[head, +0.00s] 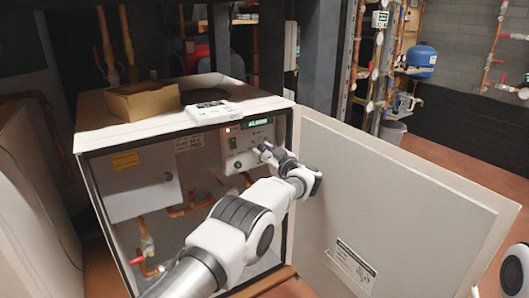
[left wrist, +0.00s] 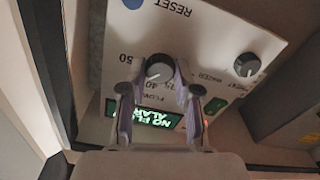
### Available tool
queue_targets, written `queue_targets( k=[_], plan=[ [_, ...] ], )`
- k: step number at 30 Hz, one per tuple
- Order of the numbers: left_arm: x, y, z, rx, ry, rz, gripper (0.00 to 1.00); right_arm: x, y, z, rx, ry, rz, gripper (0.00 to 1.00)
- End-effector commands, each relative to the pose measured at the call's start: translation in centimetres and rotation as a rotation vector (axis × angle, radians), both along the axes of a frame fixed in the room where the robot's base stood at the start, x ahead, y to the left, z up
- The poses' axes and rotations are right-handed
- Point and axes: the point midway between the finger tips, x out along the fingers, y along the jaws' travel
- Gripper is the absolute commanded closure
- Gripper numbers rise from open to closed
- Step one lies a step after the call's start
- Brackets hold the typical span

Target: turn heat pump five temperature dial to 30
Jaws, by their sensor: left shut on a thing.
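The heat pump (head: 110,133) is a white cabinet with its front open. Its control panel (head: 233,158) has a lit green display (head: 258,122), which shows alarm text in the left wrist view (left wrist: 155,117). A dark round dial with a light face (left wrist: 159,67) sits on the panel, with numbers printed around it; its exact setting is too blurred to read. My left gripper (left wrist: 158,76) is shut on this dial, one finger on each side. In the head view my left gripper (head: 266,152) reaches the panel and hides the dial. My right gripper is not in view.
The open white door (head: 390,200) extends to the right of my left arm. A second knob (left wrist: 247,65) is on the same panel. A cardboard box (head: 143,100) and a white device (head: 208,110) lie on top of the cabinet. Copper pipes (head: 190,209) run inside it.

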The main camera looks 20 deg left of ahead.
Motion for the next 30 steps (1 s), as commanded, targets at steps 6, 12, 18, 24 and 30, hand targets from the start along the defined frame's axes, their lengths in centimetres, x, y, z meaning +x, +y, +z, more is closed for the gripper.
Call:
queue_targets(
  k=[6, 12, 18, 24, 30],
  plan=[
    [0.01, 0.02, 0.02, -0.017, -0.021, 0.000, 1.00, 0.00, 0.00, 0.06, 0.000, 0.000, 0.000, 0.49],
    [0.00, 0.03, 0.04, -0.069, -0.088, 0.000, 1.00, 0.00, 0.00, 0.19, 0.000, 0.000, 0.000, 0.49],
    [-0.01, 0.04, 0.01, -0.156, -0.199, 0.000, 1.00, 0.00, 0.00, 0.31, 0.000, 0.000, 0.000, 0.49],
    [-0.03, 0.06, -0.04, -0.248, -0.319, 0.000, 1.00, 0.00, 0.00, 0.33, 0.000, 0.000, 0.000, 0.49],
    [-0.04, 0.07, -0.06, -0.324, -0.415, 0.000, 1.00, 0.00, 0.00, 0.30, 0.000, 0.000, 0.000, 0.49]
  ],
)
